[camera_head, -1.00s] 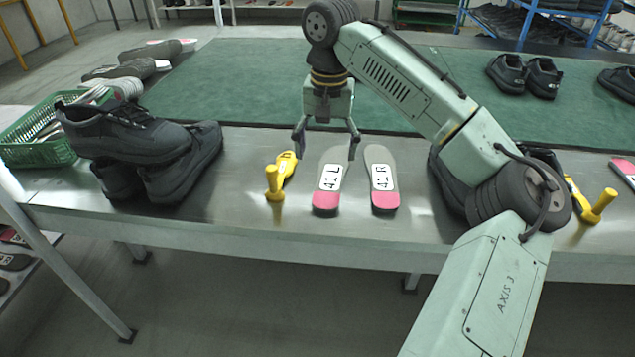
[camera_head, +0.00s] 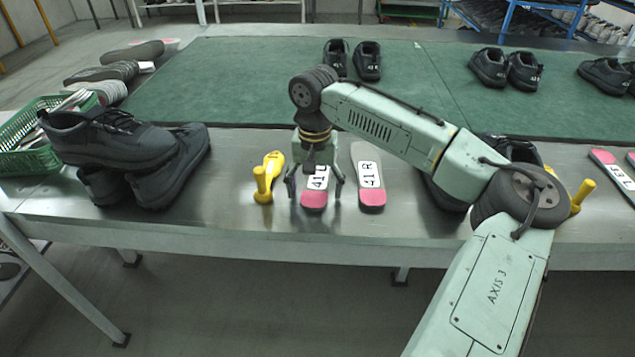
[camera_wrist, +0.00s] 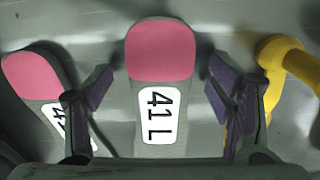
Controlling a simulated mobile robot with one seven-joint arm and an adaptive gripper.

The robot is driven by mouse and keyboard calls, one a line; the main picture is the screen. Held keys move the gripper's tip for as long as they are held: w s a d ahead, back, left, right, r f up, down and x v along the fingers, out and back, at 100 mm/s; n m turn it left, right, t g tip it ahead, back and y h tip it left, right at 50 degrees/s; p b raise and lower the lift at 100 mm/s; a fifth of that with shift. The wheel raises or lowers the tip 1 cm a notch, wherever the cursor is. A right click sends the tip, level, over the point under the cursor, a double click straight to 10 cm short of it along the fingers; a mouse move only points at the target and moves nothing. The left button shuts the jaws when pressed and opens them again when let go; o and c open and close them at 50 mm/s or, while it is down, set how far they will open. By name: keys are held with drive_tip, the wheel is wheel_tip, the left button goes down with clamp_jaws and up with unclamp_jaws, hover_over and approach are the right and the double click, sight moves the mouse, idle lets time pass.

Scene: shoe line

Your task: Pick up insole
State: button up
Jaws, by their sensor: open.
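Two grey insoles with pink heels and white labels lie side by side on the metal table. The 41 L insole (camera_head: 315,198) is partly hidden behind my gripper in the head view. In the wrist view the 41 L insole (camera_wrist: 160,60) lies centred between the fingers. My gripper (camera_head: 315,190) is open, its two fingers on either side of this insole, with nothing held; the wrist view shows both purple-padded fingers (camera_wrist: 163,95) apart. I cannot tell the exact height above the table. The 41 R insole (camera_head: 370,190) lies just to the right; it also shows in the wrist view (camera_wrist: 35,80).
Black shoes (camera_head: 130,145) and a green basket (camera_head: 32,160) stand further left. Another yellow tool (camera_head: 580,195) is at right. A green mat (camera_head: 230,85) with shoes lies behind.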

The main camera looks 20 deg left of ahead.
drive_tip(key=c, duration=1.2)
drive_tip(key=shift+o, duration=0.2)
